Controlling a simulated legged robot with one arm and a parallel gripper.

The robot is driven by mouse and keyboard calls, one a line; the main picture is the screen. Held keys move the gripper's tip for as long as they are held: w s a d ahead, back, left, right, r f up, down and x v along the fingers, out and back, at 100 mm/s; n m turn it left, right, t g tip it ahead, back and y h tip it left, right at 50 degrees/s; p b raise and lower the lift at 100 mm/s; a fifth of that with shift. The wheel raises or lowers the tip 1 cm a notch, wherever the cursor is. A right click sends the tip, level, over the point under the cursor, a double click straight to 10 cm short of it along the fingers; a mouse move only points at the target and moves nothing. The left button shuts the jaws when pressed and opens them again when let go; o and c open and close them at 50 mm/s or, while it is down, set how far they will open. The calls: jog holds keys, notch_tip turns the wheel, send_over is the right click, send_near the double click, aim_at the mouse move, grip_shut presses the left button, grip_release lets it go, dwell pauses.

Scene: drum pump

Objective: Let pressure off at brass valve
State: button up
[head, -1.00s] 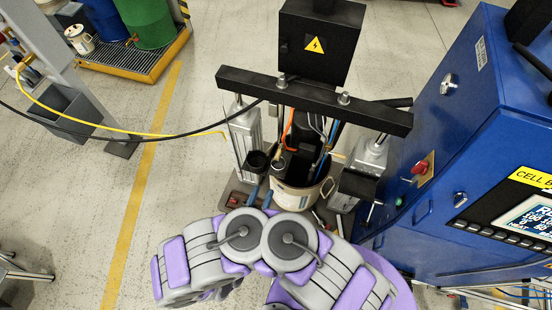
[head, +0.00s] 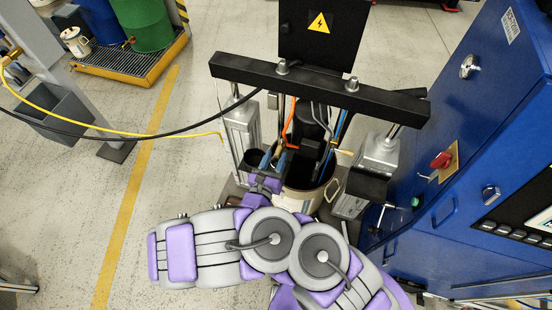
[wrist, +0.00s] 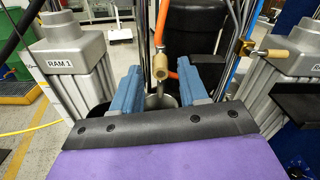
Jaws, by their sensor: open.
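In the wrist view my gripper (wrist: 158,72) is open, its two blue fingers apart and pointing into the pump. Between and beyond the fingertips stands a tan cylindrical knob (wrist: 160,66) on an upright rod; I cannot tell its depth from the fingers. To the right, a brass valve body (wrist: 240,47) on a blue line carries a tan handle (wrist: 278,55) pointing right, clear of the fingers. In the head view my gripper (head: 273,160) is over the left rim of the drum (head: 297,203).
A black crossbeam (head: 320,88) spans two grey rams, the left one (head: 242,130) and the right one (head: 375,160). An orange hose (wrist: 186,85) runs close to the right finger. A blue cabinet (head: 440,150) stands right.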

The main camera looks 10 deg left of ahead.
jog(key=shift+w+d+b, duration=0.1)
jog(key=shift+w+b, duration=0.55)
jog(key=shift+w, duration=0.35)
jog(key=shift+c, duration=0.3)
grip_shut()
